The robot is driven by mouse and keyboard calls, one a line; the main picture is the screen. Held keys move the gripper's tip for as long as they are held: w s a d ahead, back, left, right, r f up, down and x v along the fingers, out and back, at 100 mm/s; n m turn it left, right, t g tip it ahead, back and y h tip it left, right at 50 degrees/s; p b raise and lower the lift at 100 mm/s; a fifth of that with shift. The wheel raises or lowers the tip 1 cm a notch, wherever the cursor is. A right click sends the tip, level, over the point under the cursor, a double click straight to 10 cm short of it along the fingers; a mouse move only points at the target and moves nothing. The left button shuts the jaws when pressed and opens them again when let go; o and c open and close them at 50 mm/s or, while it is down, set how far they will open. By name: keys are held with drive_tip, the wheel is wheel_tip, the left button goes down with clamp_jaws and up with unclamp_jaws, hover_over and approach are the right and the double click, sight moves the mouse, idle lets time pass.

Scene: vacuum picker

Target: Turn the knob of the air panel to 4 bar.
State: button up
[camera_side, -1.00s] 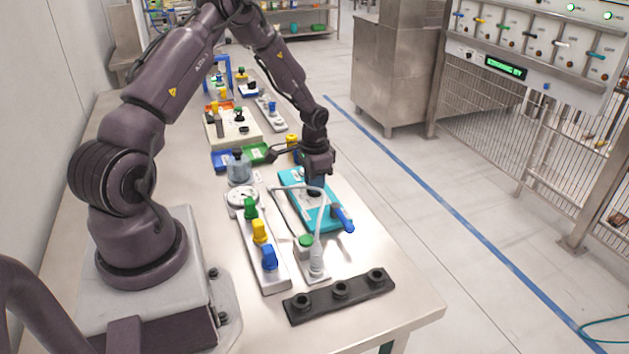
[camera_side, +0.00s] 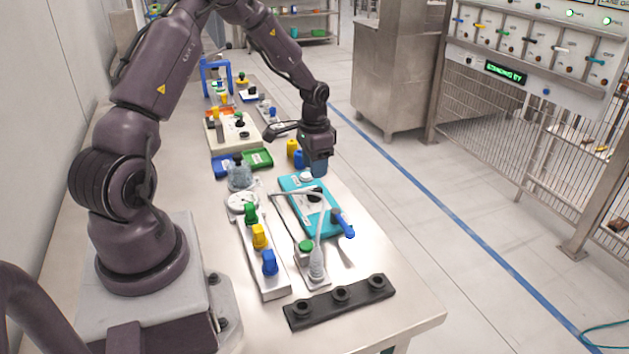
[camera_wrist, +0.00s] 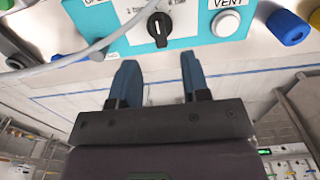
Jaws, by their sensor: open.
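The air panel is a teal plate (camera_side: 292,184) with a pale face, lying on the table in the side view. In the wrist view the panel (camera_wrist: 183,42) shows at the top, cut off by the frame edge. Its black knob (camera_wrist: 159,24) has a white pointer line; the scale around it is not readable. In the side view the knob (camera_side: 315,195) is small and dark. My gripper (camera_wrist: 157,75) is open with blue fingers and nothing between them. In the side view my gripper (camera_side: 318,170) is above the panel's far end, apart from the knob.
A white VENT button (camera_wrist: 226,23) sits beside the knob. A grey hose (camera_side: 321,220) arches across the panel. A blue-handled tool (camera_side: 342,223) lies at the panel's near edge. A black rack (camera_side: 340,294) and a strip with coloured knobs (camera_side: 264,250) stand nearer.

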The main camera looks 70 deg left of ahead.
sight(314, 189)
wheel_tip(314, 189, up, 7)
drive_tip(key=shift+f, duration=0.2)
idle(0.3)
drive_tip(key=s+d+r+t, duration=0.2)
drive_tip(key=s+d+r, duration=0.6)
drive_tip(key=d, duration=0.3)
drive_tip(key=s+d+r+t, duration=0.3)
drive_tip(key=s+d+r, duration=0.5)
drive_tip(key=d+r, duration=0.2)
drive_tip(key=shift+d+r+t, duration=0.3)
drive_tip(key=shift+d+r, duration=0.05)
drive_tip(key=shift+d, duration=0.9)
